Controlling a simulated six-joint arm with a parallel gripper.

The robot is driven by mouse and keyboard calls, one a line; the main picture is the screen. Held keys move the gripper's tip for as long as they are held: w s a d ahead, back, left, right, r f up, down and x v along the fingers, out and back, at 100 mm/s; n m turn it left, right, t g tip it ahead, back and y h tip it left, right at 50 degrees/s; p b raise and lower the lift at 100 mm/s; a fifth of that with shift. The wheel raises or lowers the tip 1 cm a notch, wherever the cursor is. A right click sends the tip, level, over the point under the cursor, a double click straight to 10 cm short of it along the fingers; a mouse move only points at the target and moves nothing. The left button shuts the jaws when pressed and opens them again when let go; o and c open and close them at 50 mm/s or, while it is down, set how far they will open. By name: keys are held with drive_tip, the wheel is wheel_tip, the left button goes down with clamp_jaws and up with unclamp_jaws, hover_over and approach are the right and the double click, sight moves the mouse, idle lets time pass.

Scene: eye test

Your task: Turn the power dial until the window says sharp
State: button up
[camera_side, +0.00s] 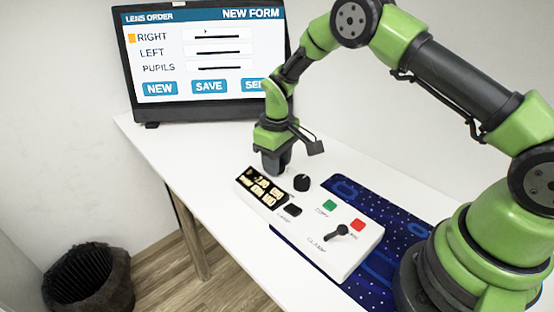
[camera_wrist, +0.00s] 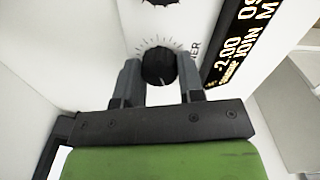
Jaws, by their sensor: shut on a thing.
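The power dial (camera_wrist: 158,66) is a black round knob with tick marks around it, on the white console, seen in the wrist view. My gripper (camera_wrist: 159,78) is shut on it, one finger at each side. In the side view my gripper (camera_side: 275,165) is low at the console's far end and hides this dial. The window (camera_wrist: 240,45) is a black panel with glowing letters. It reads "-2.00" with a small word under it that I cannot read, and parts of other lines are cut off. It also shows in the side view (camera_side: 262,188), too small to read.
The white console (camera_side: 350,256) carries a second black dial (camera_side: 301,182), a green button (camera_side: 329,204), a red button (camera_side: 358,224) and a black lever (camera_side: 338,232). A blue mat (camera_side: 385,208) lies under it. A monitor (camera_side: 205,55) stands behind; a dark bin (camera_side: 88,280) is on the floor.

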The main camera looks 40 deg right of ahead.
idle(0.3)
drive_tip(key=o, duration=0.9)
drive_tip(key=shift+r, duration=0.1)
wheel_tip(320, 180, up, 10)
drive_tip(key=shift+f, duration=0.1)
